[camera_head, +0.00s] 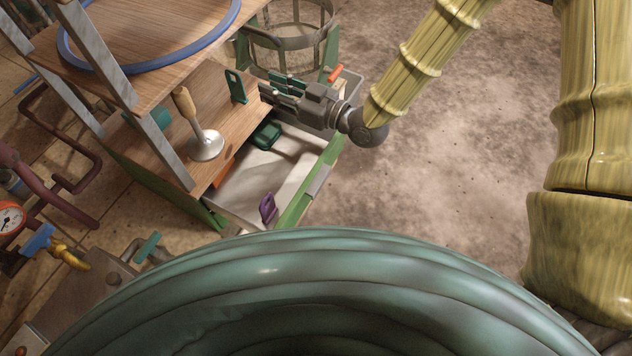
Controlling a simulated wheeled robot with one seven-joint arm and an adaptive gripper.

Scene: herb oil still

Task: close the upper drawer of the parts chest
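The parts chest (160,188) is green with a wooden top and stands at the left. A drawer with a pale inside (262,180) is pulled out of it to the right, and I take it for the upper drawer. Its green front (297,206) bears a grey handle (319,182). A dark green piece (266,134) lies inside, and a purple piece (268,208) is at the near end. My gripper (272,95) is above the drawer's far end, with its fingers pointing left toward the chest. Whether the fingers touch anything is unclear.
A metal masher-like tool with a wooden handle (204,144) stands on the chest top. A mesh basket (290,40) in a green stand is behind my gripper. A shelf with a blue ring (70,48) rises at the left. The floor right of the drawer is clear.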

